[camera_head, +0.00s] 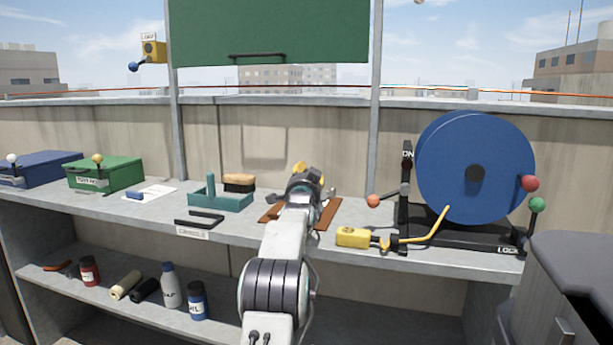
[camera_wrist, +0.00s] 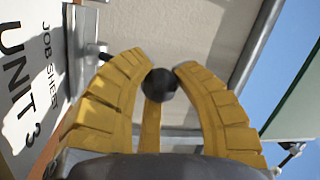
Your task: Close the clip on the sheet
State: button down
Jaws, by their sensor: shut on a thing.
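The job sheet (camera_wrist: 28,75), white with the words "JOB SHEET UNIT 3", shows at the left of the wrist view. It lies on a brown board (camera_head: 328,214), mostly hidden by my arm in the head view. A grey metal strip (camera_wrist: 82,35) runs along the sheet's edge, perhaps part of the clip. My gripper (camera_wrist: 161,72) has its yellow fingers shut on a round black knob (camera_wrist: 160,86).
A teal tray (camera_head: 233,200) with a brush (camera_head: 239,181) stands left of my arm. Green (camera_head: 120,173) and blue (camera_head: 50,165) boxes stand at the left. A green panel (camera_head: 270,30) hangs above.

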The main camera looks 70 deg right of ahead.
jog(key=shift+s+f, duration=0.15)
jog(key=shift+s, duration=0.15)
jog(key=c, duration=0.9)
grip_release()
jog(key=shift+d, duration=0.1)
jog(key=shift+o, duration=0.8)
jog(key=shift+w, duration=0.1)
jog(key=shift+r, duration=0.25)
